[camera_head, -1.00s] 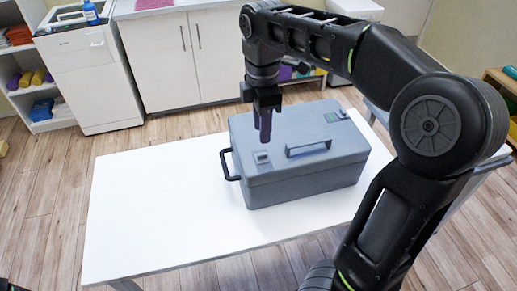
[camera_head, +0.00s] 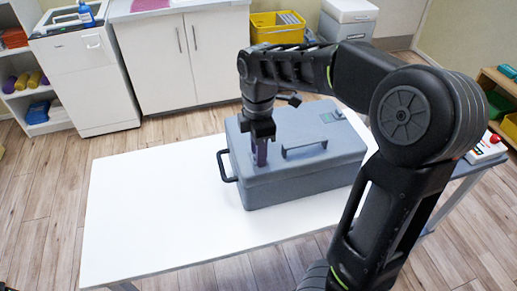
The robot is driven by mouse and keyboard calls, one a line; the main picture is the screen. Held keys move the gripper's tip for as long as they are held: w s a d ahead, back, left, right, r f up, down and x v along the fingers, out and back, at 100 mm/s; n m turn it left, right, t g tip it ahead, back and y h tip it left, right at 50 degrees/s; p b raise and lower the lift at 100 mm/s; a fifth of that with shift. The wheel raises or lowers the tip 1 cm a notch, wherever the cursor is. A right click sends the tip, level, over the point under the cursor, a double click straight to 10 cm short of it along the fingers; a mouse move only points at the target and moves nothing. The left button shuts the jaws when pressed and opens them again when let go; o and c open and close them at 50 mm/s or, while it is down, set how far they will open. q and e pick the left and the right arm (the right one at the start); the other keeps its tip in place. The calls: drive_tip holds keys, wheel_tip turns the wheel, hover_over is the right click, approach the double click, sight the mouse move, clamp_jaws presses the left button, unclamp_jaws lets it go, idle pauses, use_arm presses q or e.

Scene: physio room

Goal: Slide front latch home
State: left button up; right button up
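A grey case (camera_head: 310,175) with a closed lid lies on the white table. It has a grey handle (camera_head: 304,148) on top and a black handle (camera_head: 226,166) on its left end. One latch (camera_head: 332,116) shows at the far right of the lid. The near-left latch is hidden behind my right gripper. My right gripper (camera_head: 261,158) points down with its dark purple fingertips at the lid's near-left part, left of the top handle. I cannot tell whether the fingers touch the latch or are apart from each other. My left gripper is not in view.
The white table (camera_head: 140,215) is bare to the left of the case. A red-topped device (camera_head: 489,147) stands at the right, partly behind my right arm. White cabinets (camera_head: 185,55), a yellow crate (camera_head: 277,29) and shelves stand at the back.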

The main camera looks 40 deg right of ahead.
clamp_jaws()
idle(1.4)
